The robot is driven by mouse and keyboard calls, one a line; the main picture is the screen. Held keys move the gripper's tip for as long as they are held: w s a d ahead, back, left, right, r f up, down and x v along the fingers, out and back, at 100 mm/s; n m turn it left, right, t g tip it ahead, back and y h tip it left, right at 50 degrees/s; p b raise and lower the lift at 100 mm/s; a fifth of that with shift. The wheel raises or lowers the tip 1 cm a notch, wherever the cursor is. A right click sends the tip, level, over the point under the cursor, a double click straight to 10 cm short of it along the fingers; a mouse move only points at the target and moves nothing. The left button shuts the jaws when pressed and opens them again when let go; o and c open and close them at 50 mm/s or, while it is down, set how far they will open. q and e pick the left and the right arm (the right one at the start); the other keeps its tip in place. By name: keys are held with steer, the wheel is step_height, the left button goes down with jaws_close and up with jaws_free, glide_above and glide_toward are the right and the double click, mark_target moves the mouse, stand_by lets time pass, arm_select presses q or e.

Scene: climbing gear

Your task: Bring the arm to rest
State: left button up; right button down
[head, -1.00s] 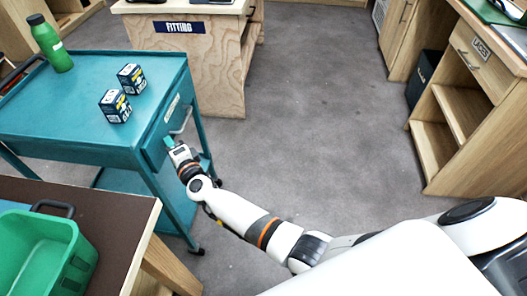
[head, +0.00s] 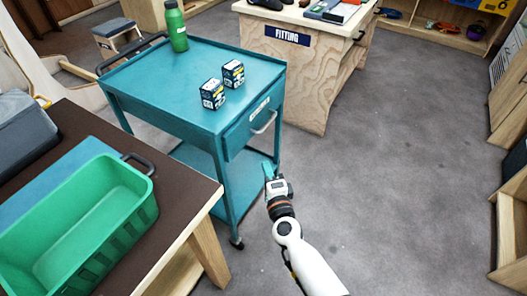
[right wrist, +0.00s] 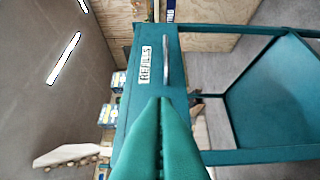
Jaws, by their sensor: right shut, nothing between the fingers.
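The trolley's drawer (head: 250,125) is closed and has a metal handle (head: 264,122). In the right wrist view the drawer label reads REFILLS (right wrist: 145,64), and the handle (right wrist: 166,61) lies beyond the fingertips. The fingers look apart from the handle. My left gripper is not in view.
Two small boxes (head: 212,94) (head: 233,74) and a green bottle (head: 176,28) stand on the trolley top (head: 150,82). A green crate (head: 130,180) sits on the brown table (head: 190,185) at left. A FITTING bench (head: 310,90) stands behind. Open floor (head: 400,170) lies to the right.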

steer(key=s+d+f+n+g+p, duration=0.1)
steer(key=s+d+f+n+g, duration=0.2)
steer(key=s+f, duration=0.45)
steer(key=s+d+f+n+g+p, duration=0.15)
steer(key=s+f+n, duration=0.25)
steer(key=f, duration=0.6)
steer(key=s+d+f+n+g, duration=0.2)
steer(key=s+f+n+g, duration=0.3)
steer(key=f, duration=0.4)
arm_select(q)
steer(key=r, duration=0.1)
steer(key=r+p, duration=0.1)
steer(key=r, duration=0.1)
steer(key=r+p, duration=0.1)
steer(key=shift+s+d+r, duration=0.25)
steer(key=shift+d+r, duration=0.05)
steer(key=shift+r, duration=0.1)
arm_select(e)
steer(key=s+d+f+n+g+h, duration=0.1)
steer(key=s+d+f, duration=0.3)
steer(key=s, duration=0.6)
steer(key=s+d+f+n+g+h, duration=0.1)
steer(key=s+d+f+n+g, duration=0.2)
steer(key=s, duration=0.8)
steer(key=s+d+f+n+g+h, duration=0.1)
steer(key=s+d+f, duration=0.4)
steer(key=s, duration=0.5)
steer(key=shift+s+d+f+n+g, duration=0.2)
steer(key=shift+d+n+g, duration=0.3)
steer(key=shift+g, duration=0.55)
